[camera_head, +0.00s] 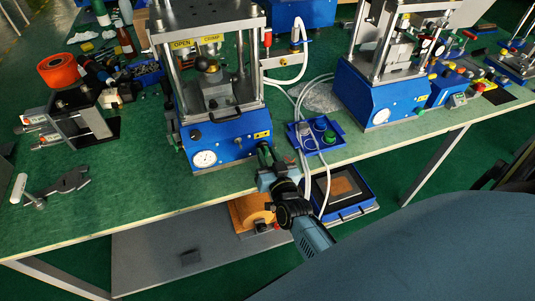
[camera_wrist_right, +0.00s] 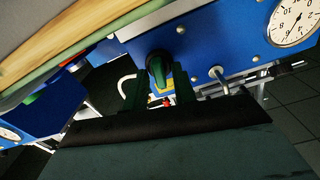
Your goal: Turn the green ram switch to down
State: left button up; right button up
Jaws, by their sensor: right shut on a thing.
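The green ram switch (camera_wrist_right: 162,63) is a dark knob with a green part on the blue front of the near press (camera_head: 222,142). In the wrist view it sits between the two fingers of my right gripper (camera_wrist_right: 161,90), which is shut on it. In the head view, my right gripper (camera_head: 268,160) reaches up to the lower right of that press front and hides the switch. Which way the switch points is hard to tell. My left gripper is not in view.
A pressure gauge (camera_head: 204,158) and a small metal toggle (camera_wrist_right: 218,74) are on the same front. A second press (camera_head: 385,95) stands further right.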

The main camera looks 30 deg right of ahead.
jog(key=m, duration=0.5)
jog(key=shift+d+p, duration=0.1)
jog(key=shift+p, duration=0.3)
jog(key=shift+f+m, duration=0.1)
jog(key=shift+m, duration=2.3)
jog(key=o, duration=0.6)
jog(key=shift+o, duration=0.2)
jog(key=shift+s, duration=0.15)
jog(key=v, duration=1.3)
jog(key=shift+p, duration=0.3)
